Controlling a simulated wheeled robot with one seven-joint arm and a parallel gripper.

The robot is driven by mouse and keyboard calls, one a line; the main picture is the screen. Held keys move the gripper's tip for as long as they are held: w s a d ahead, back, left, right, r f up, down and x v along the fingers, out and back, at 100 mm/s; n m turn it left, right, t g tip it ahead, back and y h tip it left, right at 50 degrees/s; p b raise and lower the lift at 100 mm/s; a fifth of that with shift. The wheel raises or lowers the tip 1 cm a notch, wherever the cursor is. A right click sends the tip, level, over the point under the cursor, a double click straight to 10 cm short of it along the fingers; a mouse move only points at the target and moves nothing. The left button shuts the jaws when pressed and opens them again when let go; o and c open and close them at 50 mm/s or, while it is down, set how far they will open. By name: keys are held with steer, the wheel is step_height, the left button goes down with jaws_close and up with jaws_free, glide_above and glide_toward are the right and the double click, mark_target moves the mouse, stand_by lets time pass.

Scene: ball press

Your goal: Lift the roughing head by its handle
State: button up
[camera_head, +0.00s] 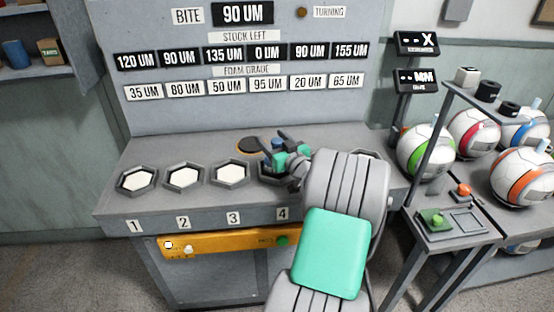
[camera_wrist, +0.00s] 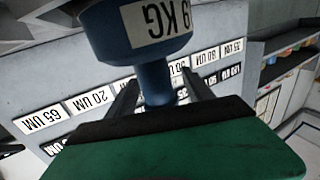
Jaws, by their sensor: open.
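In the head view my gripper (camera_head: 283,142) is over the bench near station 4, and only a little blue (camera_head: 278,143) shows beside the fingers.
The grey bench (camera_head: 118,203) has hexagonal cups holding white discs, numbered along the front. A dark disc with a yellow rim (camera_head: 249,147) lies behind them. A label panel (camera_head: 150,110) stands behind. At right are a button stand (camera_head: 437,222) and several balls (camera_head: 424,150).

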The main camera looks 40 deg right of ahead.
jaws_close()
stand_by(0.6)
stand_by(0.5)
steer(key=shift+r, duration=0.2)
